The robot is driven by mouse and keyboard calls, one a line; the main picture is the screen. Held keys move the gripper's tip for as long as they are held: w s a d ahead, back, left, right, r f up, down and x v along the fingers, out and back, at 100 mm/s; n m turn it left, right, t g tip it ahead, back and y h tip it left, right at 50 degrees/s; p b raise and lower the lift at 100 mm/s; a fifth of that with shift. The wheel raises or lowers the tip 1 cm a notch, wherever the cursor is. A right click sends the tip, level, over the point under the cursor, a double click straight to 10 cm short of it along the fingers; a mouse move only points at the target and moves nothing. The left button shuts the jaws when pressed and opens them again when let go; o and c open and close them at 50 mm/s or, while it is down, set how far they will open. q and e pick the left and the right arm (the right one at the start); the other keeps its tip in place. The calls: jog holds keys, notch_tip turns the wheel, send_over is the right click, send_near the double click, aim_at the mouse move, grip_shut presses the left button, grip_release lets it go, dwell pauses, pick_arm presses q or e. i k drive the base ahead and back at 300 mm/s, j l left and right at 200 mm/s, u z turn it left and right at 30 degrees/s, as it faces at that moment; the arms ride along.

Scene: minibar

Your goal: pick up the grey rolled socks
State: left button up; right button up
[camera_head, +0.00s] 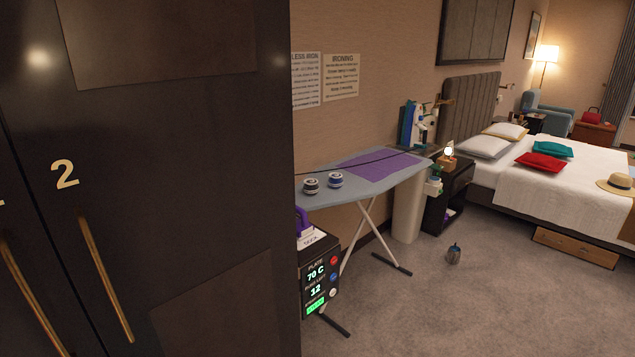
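Two small rolled, banded bundles that look like rolled socks sit side by side on the ironing board (400,192), toward its near left end. The left bundle (311,186) looks dark grey and white. The right bundle (336,180) looks blue and white. At this size I cannot be sure of their exact colours. A purple cloth (380,170) lies flat on the board behind them, with a dark cord across it. Neither of my grippers is in view.
A dark cabinet (180,200) with a door marked 2 fills the left side. A display box (319,278) stands beside the board, below a purple iron (302,222). A small grey object (454,253) is on the carpet. Carpet (480,310) in front is mostly clear. A bed (560,190) stands right.

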aim_at(311, 188)
jog(key=i+l, duration=0.5)
jog(key=i, duration=0.15)
jog(key=i+l+z, duration=0.1)
jog(key=i+l, duration=0.35)
jog(key=i, duration=0.15)
